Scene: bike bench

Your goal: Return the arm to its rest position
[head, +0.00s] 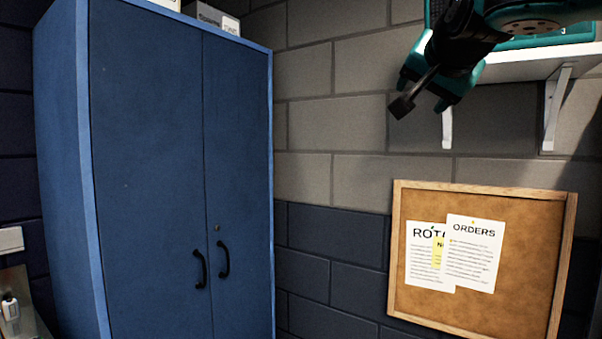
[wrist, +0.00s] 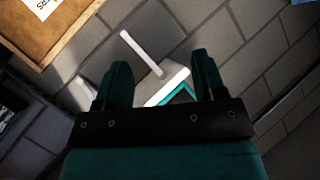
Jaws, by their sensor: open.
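My gripper (head: 425,85) is at the upper right of the head view, raised in front of the brick wall and near the wall shelf. In the wrist view its two teal fingers (wrist: 163,82) stand apart with nothing between them. Beyond the fingers, the wrist view shows the white shelf and its bracket, with a teal thing partly hidden behind the gripper. Much of my arm is outside the head view.
A tall blue cabinet (head: 150,170) stands shut at the left, with boxes (head: 212,17) on top. A cork board (head: 520,262) with pinned papers hangs at the lower right. The white shelf (head: 530,62) juts from the wall (head: 340,110) close to my gripper, holding a teal case.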

